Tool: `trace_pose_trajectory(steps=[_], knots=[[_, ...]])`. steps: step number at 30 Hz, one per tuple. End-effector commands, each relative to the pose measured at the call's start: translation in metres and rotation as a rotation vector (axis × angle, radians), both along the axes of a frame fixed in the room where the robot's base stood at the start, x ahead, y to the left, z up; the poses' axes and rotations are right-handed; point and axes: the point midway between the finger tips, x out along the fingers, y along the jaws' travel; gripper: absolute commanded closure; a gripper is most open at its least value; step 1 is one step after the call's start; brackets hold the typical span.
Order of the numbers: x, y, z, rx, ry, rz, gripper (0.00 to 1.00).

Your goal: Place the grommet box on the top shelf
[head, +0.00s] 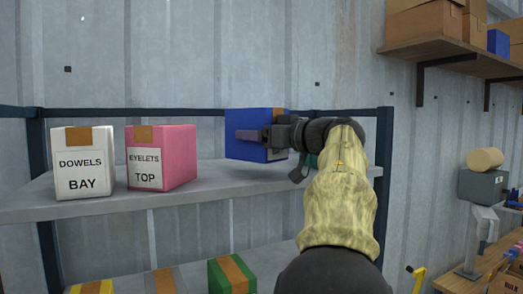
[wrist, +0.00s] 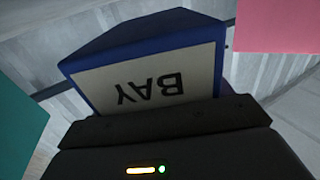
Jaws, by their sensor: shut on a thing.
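My gripper (head: 264,135) is shut on a blue box (head: 240,120) over the right part of the upper visible shelf (head: 90,205). The box's lower edge is close to the shelf surface, and I cannot tell whether it touches. In the wrist view the blue box (wrist: 140,50) has a white label reading BAY, upside down, right beyond my gripper (wrist: 165,115). Any name above that word is hidden, so I cannot confirm it is the grommet box. No label reading grommets is visible.
A white DOWELS BAY box (head: 83,162) and a pink EYELETS TOP box (head: 162,157) stand left on this shelf. A teal thing (wrist: 18,135) is close beside. A lower shelf holds several boxes, one green (head: 218,276). A wall shelf (head: 450,47) with cartons is upper right.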

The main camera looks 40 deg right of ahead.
Motion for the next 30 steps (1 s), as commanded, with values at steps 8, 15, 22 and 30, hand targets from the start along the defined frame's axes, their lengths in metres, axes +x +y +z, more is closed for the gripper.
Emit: trace_pose_trajectory(steps=[8, 15, 22, 30], knots=[[-0.002, -0.002, -0.029, 0.002, -0.002, -0.006, 0.62], [-0.002, -0.001, -0.033, -0.001, -0.002, -0.005, 0.62], [-0.001, -0.001, -0.036, 0.001, 0.000, -0.003, 0.17], [-0.001, -0.001, -0.036, 0.001, 0.001, -0.003, 0.01]])
